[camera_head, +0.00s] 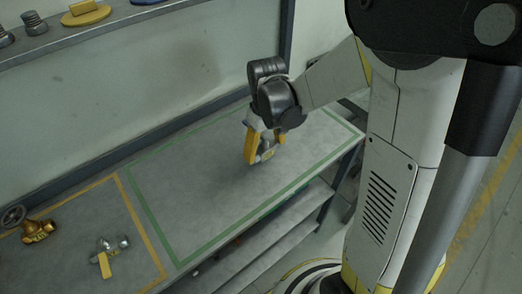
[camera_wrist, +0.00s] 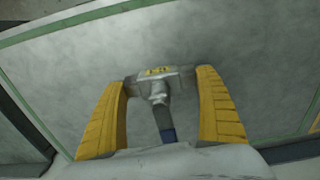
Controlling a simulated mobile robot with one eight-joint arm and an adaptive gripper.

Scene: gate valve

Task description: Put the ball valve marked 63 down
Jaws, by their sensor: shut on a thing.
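My gripper (camera_head: 265,147) is shut on a grey metal ball valve (camera_head: 267,153). In the wrist view the valve (camera_wrist: 160,84) lies crosswise between the yellow fingers of my gripper (camera_wrist: 162,103). It has a yellow label whose marking is too small to read surely, and a dark blue handle pointing back toward the palm. The valve is above the area outlined in green (camera_head: 190,180) on the grey bench. It seems held clear of the surface, though the exact gap is hard to tell.
Left of the green outline, an area outlined in yellow (camera_head: 138,215) holds a brass valve with a grey handwheel (camera_head: 38,230) and a grey valve with a yellow handle (camera_head: 105,255). The green-outlined area looks empty. A wall and upper shelf (camera_head: 45,42) with parts stand behind.

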